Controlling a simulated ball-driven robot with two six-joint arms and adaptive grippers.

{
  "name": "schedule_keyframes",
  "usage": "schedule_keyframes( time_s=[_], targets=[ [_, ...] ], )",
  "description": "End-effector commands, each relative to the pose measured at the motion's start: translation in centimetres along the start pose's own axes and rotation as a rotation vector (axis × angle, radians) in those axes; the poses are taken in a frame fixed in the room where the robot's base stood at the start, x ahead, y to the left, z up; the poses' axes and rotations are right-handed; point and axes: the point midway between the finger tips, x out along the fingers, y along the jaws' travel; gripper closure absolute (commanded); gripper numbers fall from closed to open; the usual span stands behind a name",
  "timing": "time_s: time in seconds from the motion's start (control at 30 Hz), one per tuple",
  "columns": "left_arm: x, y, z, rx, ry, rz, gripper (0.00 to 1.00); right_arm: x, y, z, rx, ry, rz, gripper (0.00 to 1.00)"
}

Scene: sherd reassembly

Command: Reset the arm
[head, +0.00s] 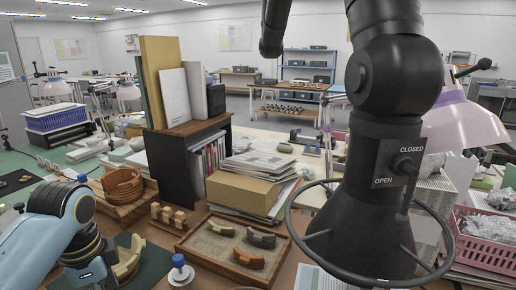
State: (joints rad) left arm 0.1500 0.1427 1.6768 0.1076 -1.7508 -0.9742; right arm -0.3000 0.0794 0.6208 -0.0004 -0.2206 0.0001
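My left arm, blue and black, comes in from the lower left. Its gripper (104,270) is low over a dark green mat (150,262), and its fingers are mostly hidden or too small to read. A pale beige curved piece (128,257) is right beside it; I cannot tell whether it is gripped. A reddish-brown curved vessel part (122,184) sits on a wooden stand to the left. My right gripper does not show.
A large black jointed arm with a ring (290,225) and an OPEN/CLOSED lever (404,170) hangs over the right side, hiding much there. A blue-topped white container (181,270), small wooden blocks (168,217), a cardboard box (240,192) and a pink basket (485,240) crowd the bench.

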Motion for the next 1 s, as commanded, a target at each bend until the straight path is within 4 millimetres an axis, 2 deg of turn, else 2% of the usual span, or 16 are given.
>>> schedule_keyframes(
  time_s=[0.03,0.1,0.3,0.5,0.77,1.0],
  targets=[
    [0.3,2.6,1.3,-0.092,0.005,-0.023,0.47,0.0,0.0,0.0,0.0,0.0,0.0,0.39],
    [-0.1,5.3,2.6,-0.23,0.025,-0.06,0.47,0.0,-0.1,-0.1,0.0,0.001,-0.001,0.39],
    [-2.1,10.6,5.2,-0.505,0.083,-0.119,0.47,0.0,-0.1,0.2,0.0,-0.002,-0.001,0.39],
    [-4.6,14.2,7.0,-0.702,0.137,-0.147,0.47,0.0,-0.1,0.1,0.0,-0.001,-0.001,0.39],
    [-7.9,17.5,8.7,-0.902,0.201,-0.165,0.47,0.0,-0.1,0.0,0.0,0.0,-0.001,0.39],
    [-0.9,16.7,8.5,-0.907,0.179,-0.154,0.47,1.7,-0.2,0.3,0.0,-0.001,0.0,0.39]
  ],
)
